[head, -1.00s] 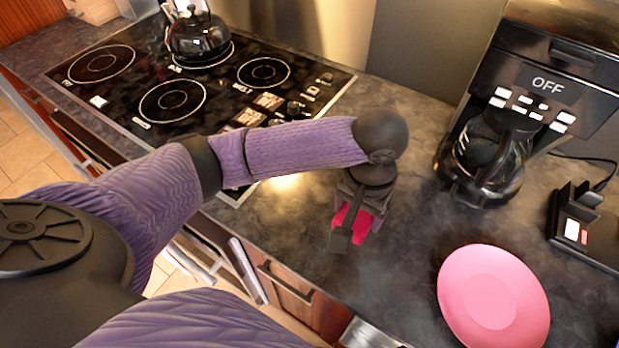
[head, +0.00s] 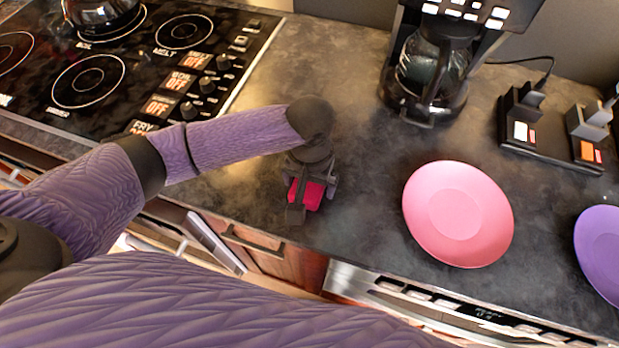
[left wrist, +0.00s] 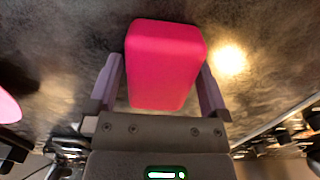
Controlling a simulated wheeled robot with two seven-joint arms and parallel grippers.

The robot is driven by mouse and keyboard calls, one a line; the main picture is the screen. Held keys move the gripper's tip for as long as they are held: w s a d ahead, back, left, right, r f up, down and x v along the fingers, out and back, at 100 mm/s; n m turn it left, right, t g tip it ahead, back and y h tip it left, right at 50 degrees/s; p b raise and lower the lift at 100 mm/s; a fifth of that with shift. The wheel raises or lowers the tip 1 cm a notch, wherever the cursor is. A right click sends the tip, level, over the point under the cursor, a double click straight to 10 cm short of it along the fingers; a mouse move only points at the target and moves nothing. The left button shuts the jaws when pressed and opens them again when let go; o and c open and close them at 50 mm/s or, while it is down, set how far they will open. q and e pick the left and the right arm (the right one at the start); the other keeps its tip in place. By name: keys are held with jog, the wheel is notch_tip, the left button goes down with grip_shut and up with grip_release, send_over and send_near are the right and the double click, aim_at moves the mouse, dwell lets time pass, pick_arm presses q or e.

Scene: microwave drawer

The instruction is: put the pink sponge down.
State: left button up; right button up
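The pink sponge (head: 313,195) is in my left gripper (head: 306,190), over the dark countertop near its front edge. In the left wrist view the sponge (left wrist: 165,65) lies between the two fingers of the left gripper (left wrist: 160,82), which press close along its sides and leave its far end sticking out. Whether the sponge's underside touches the counter (head: 360,130) cannot be told. My right gripper is not in view.
A pink plate (head: 458,213) lies right of the gripper, with a purple plate (head: 605,250) at the right edge. A coffee maker (head: 428,75) stands behind. The stove (head: 120,70) is at the left. Bare counter lies around the gripper.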

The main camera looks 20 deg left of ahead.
pick_arm(q)
notch_tip(320, 180, up, 12)
jog(key=p, duration=0.4)
jog(key=shift+w+r, duration=0.15)
